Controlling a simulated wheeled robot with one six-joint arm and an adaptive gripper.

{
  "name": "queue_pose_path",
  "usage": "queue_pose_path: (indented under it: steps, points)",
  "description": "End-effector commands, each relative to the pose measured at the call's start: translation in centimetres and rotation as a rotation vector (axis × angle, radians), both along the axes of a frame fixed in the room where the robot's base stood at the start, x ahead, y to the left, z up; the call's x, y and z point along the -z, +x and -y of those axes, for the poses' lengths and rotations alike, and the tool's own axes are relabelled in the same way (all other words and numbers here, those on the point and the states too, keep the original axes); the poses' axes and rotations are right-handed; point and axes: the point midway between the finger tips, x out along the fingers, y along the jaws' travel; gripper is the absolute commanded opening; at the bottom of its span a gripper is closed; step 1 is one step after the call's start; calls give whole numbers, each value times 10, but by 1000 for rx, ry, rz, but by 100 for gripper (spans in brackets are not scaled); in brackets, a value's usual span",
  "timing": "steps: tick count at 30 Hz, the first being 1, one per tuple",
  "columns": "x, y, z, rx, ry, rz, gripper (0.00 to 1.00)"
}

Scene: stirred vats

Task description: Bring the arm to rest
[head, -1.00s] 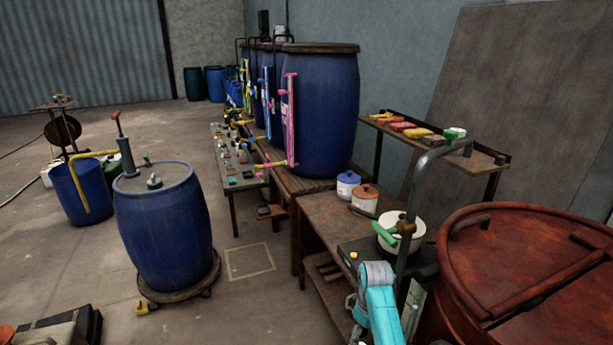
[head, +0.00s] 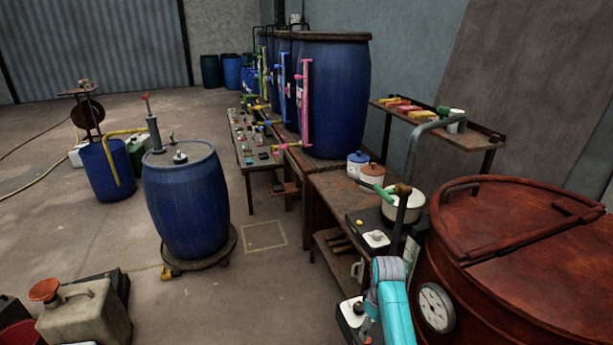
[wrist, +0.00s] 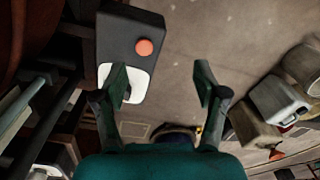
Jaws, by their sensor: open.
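My gripper (wrist: 160,85) shows in the wrist view with its two dark green fingers spread apart and nothing between them. Its left finger overlaps a dark box with a white plate and an orange-red button (wrist: 144,47); I cannot tell whether they touch. In the head view my teal arm (head: 393,305) rises at the bottom right, between the bench and the rust-red vat (head: 510,235). My gripper is not clearly seen in the head view.
A bench (head: 335,190) holds a white pot (head: 403,207) and two lidded jars. A blue drum (head: 187,205) stands on a wheeled base at left. A jerrycan (head: 85,318) is at the lower left. Open floor lies between the drum and the bench.

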Motion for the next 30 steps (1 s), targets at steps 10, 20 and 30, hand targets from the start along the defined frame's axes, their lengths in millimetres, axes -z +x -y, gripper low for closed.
queue_pose_path:
  steps: [10,20,30]
  points:
    - [37,-20,-1,32,-1,58,72]
    - [97,-66,-2,95,1,170,72]
    - [157,-155,-4,201,23,371,72]
